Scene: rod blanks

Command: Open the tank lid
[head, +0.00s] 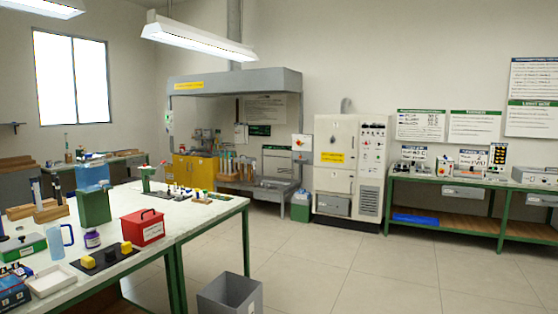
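No thing in view is plainly marked as the tank, and I cannot tell for sure which lid is meant. A green block with a translucent blue vessel (92,173) on top stands on the near left table. A red box (142,229) with a black handle on top sits to its right and looks closed. A large cream cabinet (336,150) with shut doors and a yellow label stands at the back wall. Neither of my grippers is in view.
The near left table (205,220) also carries a clear jug (60,242), a purple jar (92,239) and yellow blocks on a dark mat. A grey bin (230,294) stands on the floor beside it. The middle floor is clear.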

